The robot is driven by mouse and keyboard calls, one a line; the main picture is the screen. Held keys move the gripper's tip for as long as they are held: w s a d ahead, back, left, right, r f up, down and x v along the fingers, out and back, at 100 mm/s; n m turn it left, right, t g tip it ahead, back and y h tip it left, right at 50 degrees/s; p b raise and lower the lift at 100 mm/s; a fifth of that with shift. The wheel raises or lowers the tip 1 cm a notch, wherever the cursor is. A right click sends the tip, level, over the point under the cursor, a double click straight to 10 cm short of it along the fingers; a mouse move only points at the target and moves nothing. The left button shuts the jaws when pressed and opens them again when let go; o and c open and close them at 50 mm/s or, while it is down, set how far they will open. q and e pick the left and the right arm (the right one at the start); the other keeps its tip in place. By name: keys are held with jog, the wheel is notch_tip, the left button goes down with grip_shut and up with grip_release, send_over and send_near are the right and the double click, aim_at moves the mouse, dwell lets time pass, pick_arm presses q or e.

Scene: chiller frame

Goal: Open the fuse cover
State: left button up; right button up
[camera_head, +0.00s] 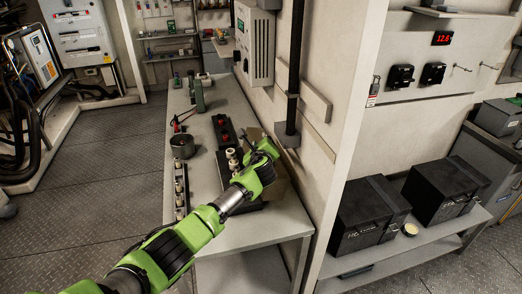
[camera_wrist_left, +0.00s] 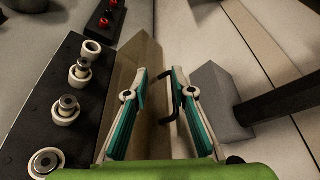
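The fuse block is a black base (camera_wrist_left: 45,120) with several white and metal round fittings in a row, which are uncovered. A tan panel (camera_wrist_left: 124,82), which looks like the fuse cover, stands along the right side of the block. It also shows beside the block in the head view (camera_head: 281,188), partly hidden by my arm. A black handle (camera_wrist_left: 178,98) on the panel shows close to the right finger. My left gripper (camera_wrist_left: 160,76) is over the panel with its teal-lined fingers apart. I cannot tell whether a finger touches the handle. My right gripper is out of view.
The block stands on a grey bench (camera_head: 263,231) against the wall. A black strip with red knobs (camera_head: 224,130), a dark pot (camera_head: 182,146) and a strip of fittings (camera_head: 180,190) are nearby. A black post (camera_head: 292,80) ends in a grey foot close to the gripper.

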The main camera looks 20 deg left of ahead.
pick_arm(q)
jog(key=v, duration=0.8)
jog(key=shift+s+d, duration=0.15)
jog(key=shift+s, duration=0.15)
jog(key=shift+r, duration=0.1)
